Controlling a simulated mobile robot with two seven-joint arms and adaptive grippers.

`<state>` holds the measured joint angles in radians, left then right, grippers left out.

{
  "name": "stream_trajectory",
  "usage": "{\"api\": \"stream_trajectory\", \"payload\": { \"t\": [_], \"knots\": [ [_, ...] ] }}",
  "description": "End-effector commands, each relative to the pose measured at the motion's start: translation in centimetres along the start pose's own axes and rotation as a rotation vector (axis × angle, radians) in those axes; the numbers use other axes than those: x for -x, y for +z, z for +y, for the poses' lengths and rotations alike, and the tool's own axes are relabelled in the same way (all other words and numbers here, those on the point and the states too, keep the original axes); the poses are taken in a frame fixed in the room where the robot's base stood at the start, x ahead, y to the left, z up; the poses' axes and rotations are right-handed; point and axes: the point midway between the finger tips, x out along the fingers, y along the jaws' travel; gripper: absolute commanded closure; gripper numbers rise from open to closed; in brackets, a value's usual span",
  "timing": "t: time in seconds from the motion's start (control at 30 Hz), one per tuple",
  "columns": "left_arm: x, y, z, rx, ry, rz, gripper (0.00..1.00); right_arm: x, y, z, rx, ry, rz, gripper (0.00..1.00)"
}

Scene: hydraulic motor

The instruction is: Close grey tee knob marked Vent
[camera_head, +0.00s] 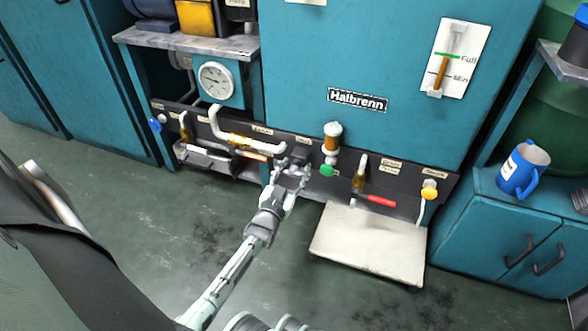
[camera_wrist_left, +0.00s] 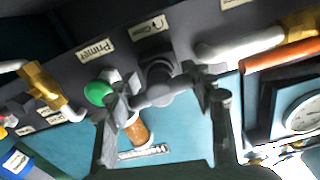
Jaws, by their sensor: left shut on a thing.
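The grey tee knob (camera_wrist_left: 158,93) sits on the dark valve panel, with its crossbar between my left fingers in the left wrist view. My left gripper (camera_wrist_left: 163,88) is shut on the crossbar, one finger at each end. In the head view my left gripper (camera_head: 292,168) reaches the middle of the panel and mostly hides the knob. A plate with a curved arrow (camera_wrist_left: 148,27) is beside the knob; I cannot read a Vent mark. My right gripper is not in view.
A green knob (camera_wrist_left: 98,93) by the Primer plate (camera_wrist_left: 96,50) is close beside my left finger. An orange handle (camera_wrist_left: 281,55) and a pipe lie on the other side. A pale tray (camera_head: 370,243) sticks out below the panel; a red handle (camera_head: 382,201) is above it.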

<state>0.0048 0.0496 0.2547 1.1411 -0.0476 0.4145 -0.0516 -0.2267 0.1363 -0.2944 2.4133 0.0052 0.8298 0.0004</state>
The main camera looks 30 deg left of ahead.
Motion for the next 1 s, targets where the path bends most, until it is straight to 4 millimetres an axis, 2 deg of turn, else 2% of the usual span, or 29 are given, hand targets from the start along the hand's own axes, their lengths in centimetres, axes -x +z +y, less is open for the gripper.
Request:
{"api": "stream_trajectory", "payload": {
  "t": [0.13,0.4,0.43,0.6,0.9,1.0],
  "knots": [
    [0.01,-0.06,0.01,-0.122,0.000,0.000,0.77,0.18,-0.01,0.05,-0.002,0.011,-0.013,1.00],
    [0.02,0.01,0.00,-0.139,0.001,0.000,0.78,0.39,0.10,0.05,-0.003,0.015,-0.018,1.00],
    [0.02,0.01,0.01,-0.139,0.001,0.000,0.48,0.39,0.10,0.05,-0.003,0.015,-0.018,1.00],
    [0.02,0.01,0.00,-0.138,0.001,-0.001,0.27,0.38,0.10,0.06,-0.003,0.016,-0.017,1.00],
    [0.07,0.02,0.00,-0.136,0.000,-0.001,0.26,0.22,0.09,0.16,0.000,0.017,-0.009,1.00],
    [0.70,0.13,0.01,-0.136,0.001,-0.002,0.26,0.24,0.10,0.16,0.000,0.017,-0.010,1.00]
  ]
}}
